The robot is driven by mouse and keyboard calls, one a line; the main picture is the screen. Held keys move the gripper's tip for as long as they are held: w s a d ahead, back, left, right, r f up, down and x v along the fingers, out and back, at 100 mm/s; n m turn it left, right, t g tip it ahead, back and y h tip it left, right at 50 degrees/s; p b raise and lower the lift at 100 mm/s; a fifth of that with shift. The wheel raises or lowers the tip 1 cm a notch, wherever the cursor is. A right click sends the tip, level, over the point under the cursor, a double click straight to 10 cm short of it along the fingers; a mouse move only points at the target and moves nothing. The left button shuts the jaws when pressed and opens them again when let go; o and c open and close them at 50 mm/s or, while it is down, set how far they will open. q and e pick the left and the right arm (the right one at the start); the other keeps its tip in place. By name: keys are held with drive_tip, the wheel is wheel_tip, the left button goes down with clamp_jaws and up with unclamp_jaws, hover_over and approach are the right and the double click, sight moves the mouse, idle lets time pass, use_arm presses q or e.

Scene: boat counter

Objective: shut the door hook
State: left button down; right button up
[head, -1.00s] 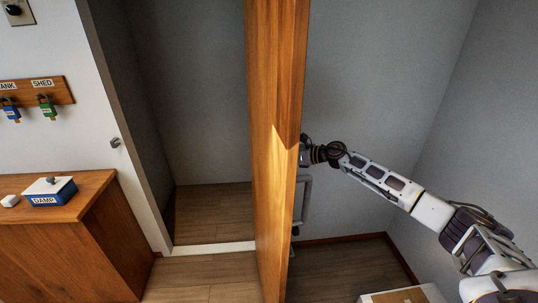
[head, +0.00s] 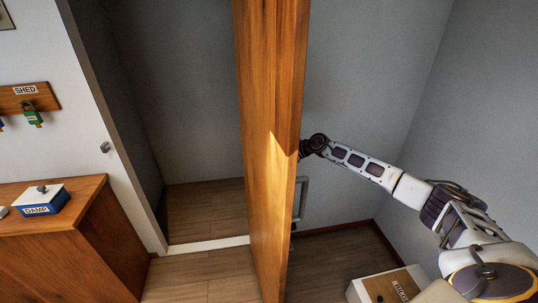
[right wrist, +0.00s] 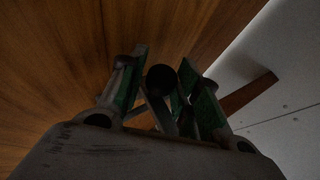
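The wooden door (head: 262,130) stands open, seen nearly edge-on. A grey bar handle (head: 300,200) is on its right face. A small metal fitting (head: 105,147) sits on the white wall left of the doorway; I cannot tell if it is the hook's catch. My right arm reaches behind the door's edge, hiding its gripper in the head view. In the right wrist view, the right gripper (right wrist: 165,65) has green-padded fingers apart beside the wood. A dark round-ended piece (right wrist: 161,80) shows between them; contact is unclear. I cannot make out the hook. My left gripper is not in view.
A wooden counter (head: 60,190) stands at left with a blue-and-white box labelled DAMP (head: 42,200). Above it, a key board (head: 28,95) reads SHED. A wood-topped white box (head: 390,285) is at lower right. The doorway floor is clear.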

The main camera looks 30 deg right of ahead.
drive_tip(key=shift+o, duration=1.1)
drive_tip(key=shift+w+d+r, duration=0.1)
drive_tip(key=shift+d+r, duration=0.15)
drive_tip(key=shift+o, duration=0.3)
drive_tip(key=shift+w+a+f, duration=0.1)
drive_tip(key=shift+f, duration=0.2)
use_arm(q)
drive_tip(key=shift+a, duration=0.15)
use_arm(e)
drive_tip(key=v, duration=1.2)
drive_tip(key=shift+f, duration=0.1)
